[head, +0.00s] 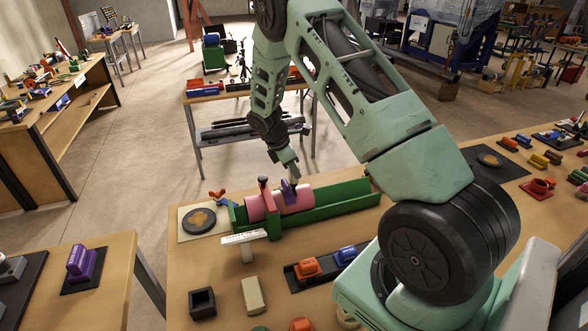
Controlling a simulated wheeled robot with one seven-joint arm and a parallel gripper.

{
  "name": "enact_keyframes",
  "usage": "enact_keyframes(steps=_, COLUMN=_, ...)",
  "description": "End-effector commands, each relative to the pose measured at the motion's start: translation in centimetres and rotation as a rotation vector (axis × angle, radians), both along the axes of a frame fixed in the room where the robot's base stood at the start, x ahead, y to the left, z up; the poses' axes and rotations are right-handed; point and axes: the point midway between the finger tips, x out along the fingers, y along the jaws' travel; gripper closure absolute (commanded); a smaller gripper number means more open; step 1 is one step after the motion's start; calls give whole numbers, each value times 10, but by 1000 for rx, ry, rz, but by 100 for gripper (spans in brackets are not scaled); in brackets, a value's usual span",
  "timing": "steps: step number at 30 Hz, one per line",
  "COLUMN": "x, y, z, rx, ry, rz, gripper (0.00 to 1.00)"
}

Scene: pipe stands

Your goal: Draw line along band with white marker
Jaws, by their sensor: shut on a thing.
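A pink pipe (261,207) lies in a long green stand (340,199) on the wooden workbench. A purple band (289,194) sits around the pipe to the right of a dark red upright clamp (264,189). My gripper (290,173) points down right above the purple band, at the pipe's upper side. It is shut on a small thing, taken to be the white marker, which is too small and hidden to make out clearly. I cannot tell whether its tip touches the pipe, and no drawn line can be made out.
A white-topped stand (244,238) is in front of the pipe stand. A round dark plate (198,220) lies at its left end. A black box (202,303), a beige block (252,295) and a dark tray (322,268) with orange and blue items are nearer. My arm hides part of the bench.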

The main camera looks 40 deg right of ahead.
Motion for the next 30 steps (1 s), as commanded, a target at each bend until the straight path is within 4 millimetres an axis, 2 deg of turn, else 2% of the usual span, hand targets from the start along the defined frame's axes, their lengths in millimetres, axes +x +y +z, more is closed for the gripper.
enact_keyframes(steps=13, x=6, y=-3, z=-3, rx=0, ry=0, rz=-1, gripper=96)
enact_keyframes(steps=30, x=-1, y=1, z=1, rx=1, ry=1, rz=1, gripper=96)
